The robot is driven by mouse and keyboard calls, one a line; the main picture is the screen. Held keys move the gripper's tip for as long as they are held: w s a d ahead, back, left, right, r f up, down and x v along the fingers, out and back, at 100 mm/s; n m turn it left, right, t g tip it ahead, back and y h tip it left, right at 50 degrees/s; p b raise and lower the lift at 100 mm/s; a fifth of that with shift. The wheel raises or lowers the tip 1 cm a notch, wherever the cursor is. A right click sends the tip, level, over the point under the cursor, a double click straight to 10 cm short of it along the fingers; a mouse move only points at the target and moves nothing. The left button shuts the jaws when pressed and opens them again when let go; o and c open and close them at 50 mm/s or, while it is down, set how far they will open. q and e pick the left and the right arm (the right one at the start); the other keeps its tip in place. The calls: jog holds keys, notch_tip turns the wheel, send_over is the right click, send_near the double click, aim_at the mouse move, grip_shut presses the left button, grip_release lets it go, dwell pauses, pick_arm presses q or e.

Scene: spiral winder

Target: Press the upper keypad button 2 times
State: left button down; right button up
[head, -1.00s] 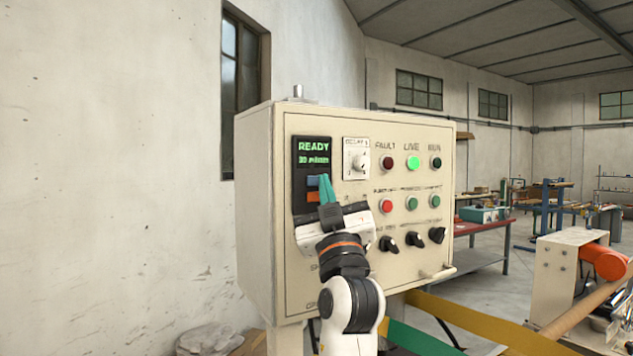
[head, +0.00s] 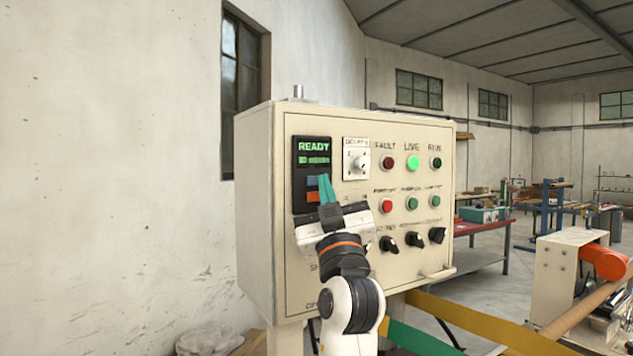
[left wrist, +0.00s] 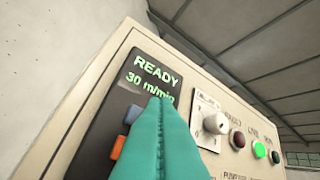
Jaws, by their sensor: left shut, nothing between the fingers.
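The keypad (head: 299,201) is a black panel at the upper left of the cream control box, under a display (head: 313,153) with green "READY" text. In the left wrist view the display (left wrist: 153,76) reads "READY 30 m/min". The upper keypad button (head: 312,181) is blue, and an orange button (head: 312,196) sits below it. The blue button (left wrist: 132,115) is also in the left wrist view, left of the fingers. My left gripper (head: 325,180) is shut and empty, its teal fingertips just right of the blue button. I cannot tell whether they touch the panel. My right gripper is not in view.
A white rotary knob (head: 357,161) is right of the display. Indicator lamps, including a lit green one (head: 413,163), push buttons and black selector switches (head: 388,244) fill the box's right side. A machine with a roller (head: 575,315) stands at the right.

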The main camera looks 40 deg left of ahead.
pick_arm(q)
jog(key=shift+a, duration=0.1)
dwell(0.5)
jog(key=shift+w+a, duration=0.15)
jog(key=shift+a, duration=0.15)
jog(key=shift+w+a+b, duration=0.15)
jog(key=shift+a+b, duration=0.15)
jog(key=shift+a, duration=0.1)
dwell(0.7)
jog(key=shift+d, duration=0.1)
jog(key=shift+s+d+b, duration=0.3)
jog(key=shift+d+b, duration=0.05)
jog(key=shift+d, duration=0.35)
jog(key=shift+s+d+b, duration=0.3)
jog(key=shift+s+d, duration=0.05)
jog(key=shift+d, duration=0.4)
jog(key=shift+s+d+b, duration=0.25)
jog(key=shift+s+d, duration=0.05)
jog(key=shift+d, duration=0.45)
jog(key=shift+s+d+b, duration=0.3)
jog(key=shift+s+d, duration=0.05)
jog(key=shift+d, duration=0.4)
